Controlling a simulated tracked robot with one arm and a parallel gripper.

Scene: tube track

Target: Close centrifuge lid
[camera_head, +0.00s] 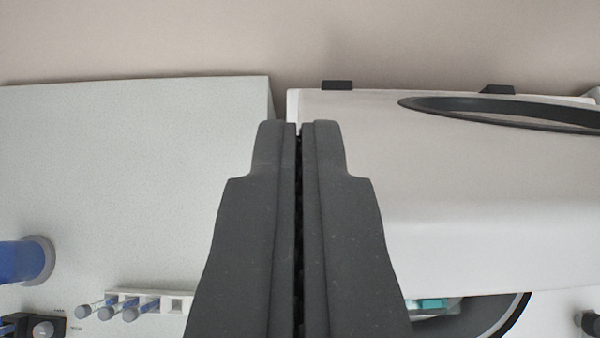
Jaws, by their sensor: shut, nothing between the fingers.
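The centrifuge lid (470,205) is a broad white panel on the right side of the view. It is raised, with a dark oval ring (500,112) near its top. Below its lower edge, part of the dark round centrifuge bowl (490,318) shows, with a teal piece (433,303) in it. My gripper (299,128) is in the middle of the view, with its two dark fingers pressed together and empty. The fingers overlap the left edge of the lid in the picture; I cannot tell whether they touch it. They hide part of the lid and bowl.
A pale speckled bench surface (120,180) fills the left. A white rack (150,298) with several blue-tinted tubes stands at the lower left. A blue cylinder with a grey cap (38,260) is at the far left, with a dark block (40,327) below it.

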